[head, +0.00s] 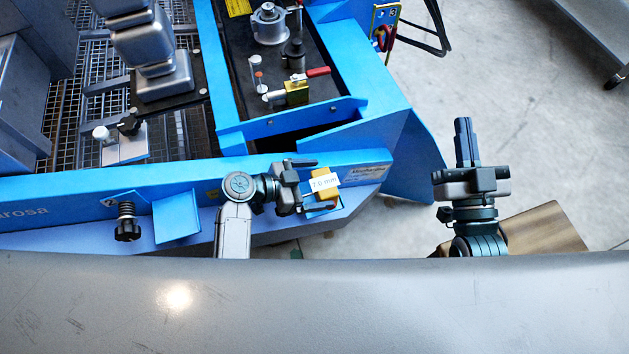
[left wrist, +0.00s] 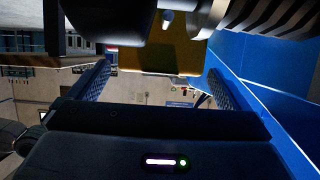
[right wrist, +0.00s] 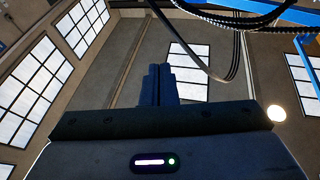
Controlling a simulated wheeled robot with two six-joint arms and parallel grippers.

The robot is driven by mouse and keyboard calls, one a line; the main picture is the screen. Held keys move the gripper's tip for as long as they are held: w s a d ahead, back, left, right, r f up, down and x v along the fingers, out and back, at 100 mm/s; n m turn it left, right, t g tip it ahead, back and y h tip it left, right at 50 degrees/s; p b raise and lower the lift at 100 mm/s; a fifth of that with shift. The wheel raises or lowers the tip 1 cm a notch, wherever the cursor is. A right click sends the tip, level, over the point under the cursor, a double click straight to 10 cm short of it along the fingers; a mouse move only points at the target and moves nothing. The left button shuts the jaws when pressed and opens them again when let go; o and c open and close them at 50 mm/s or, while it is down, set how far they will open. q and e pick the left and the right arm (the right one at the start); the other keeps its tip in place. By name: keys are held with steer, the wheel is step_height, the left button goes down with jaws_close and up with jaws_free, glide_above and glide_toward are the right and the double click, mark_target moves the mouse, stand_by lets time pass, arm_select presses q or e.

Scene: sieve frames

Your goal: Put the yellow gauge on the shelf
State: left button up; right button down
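The yellow gauge (head: 329,192), with a white label reading "7.6 mm", is at the front edge of the blue machine. It appears to sit on the small blue shelf (head: 313,212), mostly hidden beneath it. My left gripper (head: 309,186) is right beside it, fingers pointing at it. In the left wrist view the fingers are wide apart, and the yellow gauge (left wrist: 160,56) shows between and beyond them; no contact is visible. My right gripper (head: 463,125) is shut and empty, right of the machine. Its fingers meet in the right wrist view (right wrist: 157,72).
A yellow block (head: 297,92) stands by a red-handled clamp (head: 316,73) in the machine's dark bay. A black knob (head: 127,225) and a blue plate (head: 177,216) stick out at front left. A wooden surface (head: 545,232) lies beside my right arm.

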arm_select(q)
steer(key=v, duration=0.7)
steer(key=shift+a+r+p, duration=0.2)
steer(key=shift+r+p, duration=0.05)
steer(key=shift+p, duration=0.15)
arm_select(e)
step_height(320, 180, down, 4)
steer(key=g, duration=0.2)
steer(key=shift+a+f+g, duration=0.1)
steer(key=shift+f+g, duration=0.1)
steer(key=shift+g, duration=0.2)
